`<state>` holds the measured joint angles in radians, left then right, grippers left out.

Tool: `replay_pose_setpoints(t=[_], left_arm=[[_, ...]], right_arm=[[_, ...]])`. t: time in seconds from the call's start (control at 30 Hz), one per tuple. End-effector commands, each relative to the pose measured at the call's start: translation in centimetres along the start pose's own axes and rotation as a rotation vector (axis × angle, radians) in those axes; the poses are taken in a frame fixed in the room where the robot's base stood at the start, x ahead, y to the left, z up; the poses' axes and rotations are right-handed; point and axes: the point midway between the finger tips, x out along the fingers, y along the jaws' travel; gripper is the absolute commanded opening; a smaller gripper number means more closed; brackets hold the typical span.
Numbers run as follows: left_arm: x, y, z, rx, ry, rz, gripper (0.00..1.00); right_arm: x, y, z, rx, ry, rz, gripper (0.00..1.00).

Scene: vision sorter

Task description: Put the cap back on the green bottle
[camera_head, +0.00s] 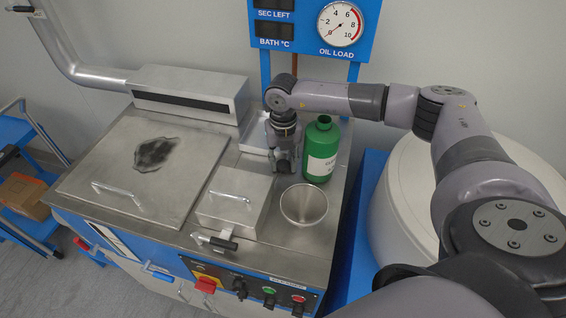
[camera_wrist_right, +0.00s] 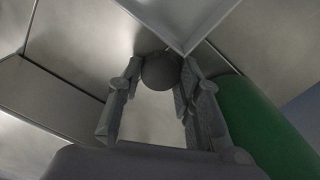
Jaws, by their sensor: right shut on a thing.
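The green bottle (camera_head: 321,145) stands upright on the steel worktop, with a white label and an uncapped neck opening at its top. In the right wrist view the bottle (camera_wrist_right: 255,125) is a green curved side at the right, beside the gripper. My right gripper (camera_head: 284,165) points down just left of the bottle, apart from its neck. It also shows in the right wrist view (camera_wrist_right: 160,82), its fingers shut on a dark grey round thing (camera_wrist_right: 160,71), which looks like the cap. In the head view this thing is mostly hidden by the fingers. My left gripper is out of view.
A blue gauge panel (camera_head: 315,28) rises behind.

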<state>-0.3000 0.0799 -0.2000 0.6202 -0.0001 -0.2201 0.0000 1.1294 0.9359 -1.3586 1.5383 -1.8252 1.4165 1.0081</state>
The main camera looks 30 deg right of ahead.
Motion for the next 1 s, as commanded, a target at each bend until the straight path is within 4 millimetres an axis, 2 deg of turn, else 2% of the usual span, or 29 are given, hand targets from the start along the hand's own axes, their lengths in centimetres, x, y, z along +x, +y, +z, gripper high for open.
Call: replay_pose_setpoints(t=[0.17, 0.37, 0.8, 1.0], left_arm=[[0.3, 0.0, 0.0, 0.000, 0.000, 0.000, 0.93], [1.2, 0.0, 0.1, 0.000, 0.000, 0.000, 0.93], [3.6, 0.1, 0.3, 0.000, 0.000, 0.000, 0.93], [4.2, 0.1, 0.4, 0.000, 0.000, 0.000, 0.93]], right_arm=[[-1.0, 0.0, 0.1, 0.001, -0.002, 0.002, 0.19], [-3.9, 0.1, 0.1, -0.001, -0.004, 0.003, 0.19], [-14.2, 0.1, 0.1, -0.001, -0.005, 0.004, 0.19], [-17.9, 0.1, 0.1, 0.000, -0.002, 0.002, 0.19]])
